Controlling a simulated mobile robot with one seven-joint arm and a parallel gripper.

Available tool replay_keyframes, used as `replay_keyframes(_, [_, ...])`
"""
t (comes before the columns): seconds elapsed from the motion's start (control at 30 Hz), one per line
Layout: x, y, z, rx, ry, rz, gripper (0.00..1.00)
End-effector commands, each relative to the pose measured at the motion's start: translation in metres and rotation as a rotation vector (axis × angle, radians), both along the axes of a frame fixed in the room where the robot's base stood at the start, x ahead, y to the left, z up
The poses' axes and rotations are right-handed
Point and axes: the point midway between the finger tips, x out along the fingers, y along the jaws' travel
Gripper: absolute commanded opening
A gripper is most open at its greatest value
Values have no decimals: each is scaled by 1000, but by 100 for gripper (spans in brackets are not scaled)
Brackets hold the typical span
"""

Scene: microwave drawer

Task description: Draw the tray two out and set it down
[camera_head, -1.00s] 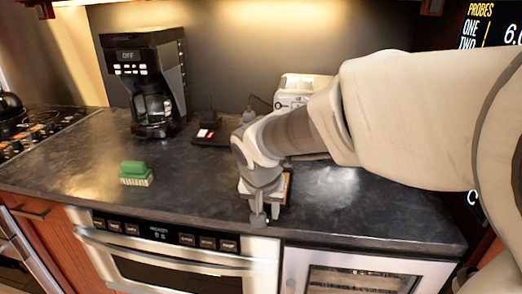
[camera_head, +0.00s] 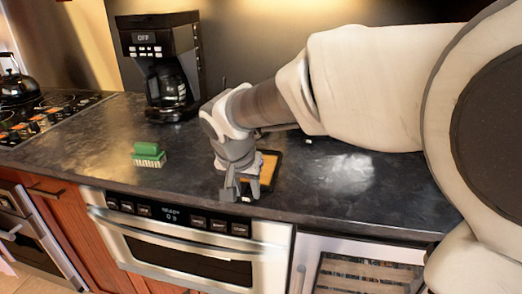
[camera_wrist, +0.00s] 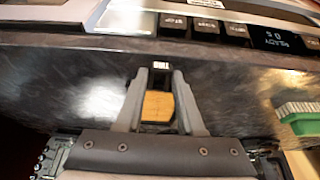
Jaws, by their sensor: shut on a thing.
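A small tray with an orange-yellow floor and dark rim (camera_head: 270,168) is on the dark counter, partly hidden behind my gripper (camera_head: 238,196). In the wrist view its orange-yellow floor (camera_wrist: 157,106) shows between the two fingers. My gripper (camera_wrist: 160,76) points down at the tray's near side, close to the counter's front edge. The fingers are shut on the tray, at a small dark tab with a white mark (camera_wrist: 160,66). The exact contact is too small to make out, and I cannot tell whether the tray touches the counter.
The microwave drawer (camera_head: 185,262) below the counter is shut. A green brush (camera_head: 148,154) lies to the left of my gripper. A coffee maker (camera_head: 160,65) stands at the back, and a stove (camera_head: 40,115) is at the far left. The counter between brush and gripper is clear.

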Motion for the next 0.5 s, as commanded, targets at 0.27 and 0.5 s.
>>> replay_keyframes(0.27, [4, 20, 0, 1, 0, 4, 0])
replay_keyframes(0.5, [7, 37, 0, 0, 0, 3, 0])
